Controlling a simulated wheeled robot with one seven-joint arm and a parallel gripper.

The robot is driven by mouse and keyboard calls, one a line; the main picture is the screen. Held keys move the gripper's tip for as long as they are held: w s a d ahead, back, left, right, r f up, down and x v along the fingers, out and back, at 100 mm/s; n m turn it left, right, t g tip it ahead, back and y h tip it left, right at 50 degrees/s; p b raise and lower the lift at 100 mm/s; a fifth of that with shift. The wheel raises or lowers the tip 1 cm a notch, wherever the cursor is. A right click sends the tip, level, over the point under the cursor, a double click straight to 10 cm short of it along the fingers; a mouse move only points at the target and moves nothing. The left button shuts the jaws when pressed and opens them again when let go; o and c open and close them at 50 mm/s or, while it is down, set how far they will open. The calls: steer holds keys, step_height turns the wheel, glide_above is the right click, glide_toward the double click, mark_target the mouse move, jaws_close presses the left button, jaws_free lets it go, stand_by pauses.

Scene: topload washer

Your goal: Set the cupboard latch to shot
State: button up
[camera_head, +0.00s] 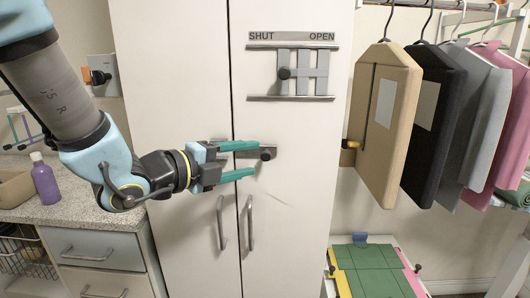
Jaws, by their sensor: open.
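A tall white cupboard (180,80) with two doors fills the middle of the view. The cupboard latch (270,157) is a grey metal bolt with a dark round knob, set on the right door near the gap between the doors. A grey piece shows left of the gap behind the upper finger. My gripper (256,160) comes in from the left, level with the latch. Its two teal fingers are open, one above the other. The knob is just right of the fingertips; I cannot tell if they touch. The fingers partly hide the latch, so how far the bolt reaches is unclear.
Above is a slide panel (310,73) marked SHUT and OPEN, its dark knob towards SHUT. Two door handles (250,223) hang below. Garments (384,125) hang at right, with a green-topped board (375,270) below. A counter (70,185) with a purple bottle (45,180) stands left.

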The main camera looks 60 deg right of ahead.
mark_target(262, 156)
steer(key=p+x, duration=0.1)
steer(key=x, duration=0.4)
steer(key=shift+d, duration=0.4)
steer(key=shift+c, duration=0.2)
jaws_close()
stand_by(0.8)
